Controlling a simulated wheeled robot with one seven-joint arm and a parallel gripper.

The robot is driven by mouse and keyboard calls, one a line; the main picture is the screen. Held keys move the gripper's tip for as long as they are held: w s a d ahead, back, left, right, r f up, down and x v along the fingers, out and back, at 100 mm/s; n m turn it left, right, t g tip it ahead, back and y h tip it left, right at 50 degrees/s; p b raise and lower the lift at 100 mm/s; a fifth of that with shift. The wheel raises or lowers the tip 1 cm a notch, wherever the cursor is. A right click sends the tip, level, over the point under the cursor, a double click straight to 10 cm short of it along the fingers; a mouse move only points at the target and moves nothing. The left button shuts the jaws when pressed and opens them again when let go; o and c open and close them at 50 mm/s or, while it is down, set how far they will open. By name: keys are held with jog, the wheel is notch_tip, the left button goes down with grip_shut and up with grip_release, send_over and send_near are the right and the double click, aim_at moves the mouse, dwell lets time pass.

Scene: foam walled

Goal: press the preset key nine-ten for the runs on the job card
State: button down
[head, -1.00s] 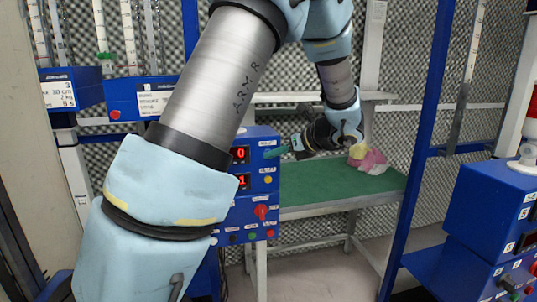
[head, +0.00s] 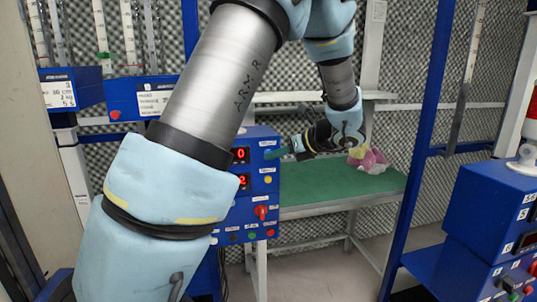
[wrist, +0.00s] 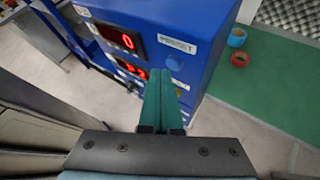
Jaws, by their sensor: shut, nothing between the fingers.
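A blue control box (head: 262,160) stands left of the green bench. Its upper red display (head: 240,155) reads 0 and its lower one (head: 245,181) reads 2. In the wrist view, the PRESET label (wrist: 178,46) is on the box face, with a round blue key (wrist: 173,63) under it. My gripper (head: 273,154) is shut and empty, its green fingers against or just in front of the box face. In the wrist view, the fingertips (wrist: 161,74) lie just below and left of the blue key. They partly cover the lower display; contact cannot be told.
A yellow button (head: 268,180) and a red knob (head: 261,212) sit lower on the box. Printed cards (head: 154,103) are on blue units at left. A pink and yellow bundle (head: 372,160) lies on the green bench (head: 330,185). A blue post (head: 425,130) stands right.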

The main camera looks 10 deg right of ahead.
jog(key=shift+s, duration=0.3)
jog(key=shift+s, duration=0.1)
jog(key=s, duration=0.4)
jog(key=shift+s+d+p, duration=0.35)
jog(key=shift+p, duration=0.05)
dwell(0.5)
jog(key=s+a+f+n+g+h, duration=0.3)
jog(key=s+a+n, duration=0.3)
jog(key=n, duration=0.8)
jog(key=s+a+f+n+g+h, duration=0.4)
jog(key=a+n, duration=0.7)
jog(key=n, duration=0.3)
jog(key=shift+s+a+f+n+h, duration=0.25)
jog(key=shift+s+f+h, duration=0.25)
jog(key=shift+s+h, duration=0.5)
